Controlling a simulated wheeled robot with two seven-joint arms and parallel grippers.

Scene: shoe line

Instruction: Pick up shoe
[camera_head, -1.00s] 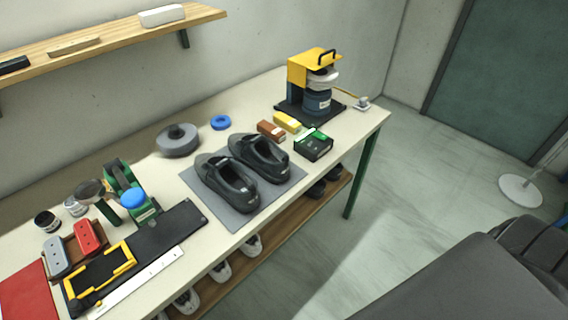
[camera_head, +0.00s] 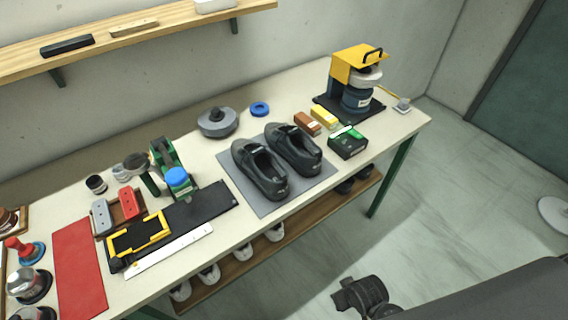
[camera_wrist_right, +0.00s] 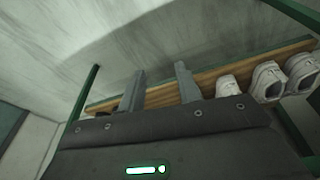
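A pair of black shoes stands on a grey mat (camera_head: 259,205) on the workbench in the head view: a left shoe (camera_head: 259,169) and a right shoe (camera_head: 294,148), side by side, both uncovered. My right gripper (camera_wrist_right: 161,82) shows in the right wrist view with its two grey fingers apart and nothing between them. It is away from the pair, facing the bench's lower shelf. My left gripper is not in view.
White shoes (camera_wrist_right: 267,80) stand on the wooden lower shelf (camera_wrist_right: 208,78). Open floor lies right of the bench.

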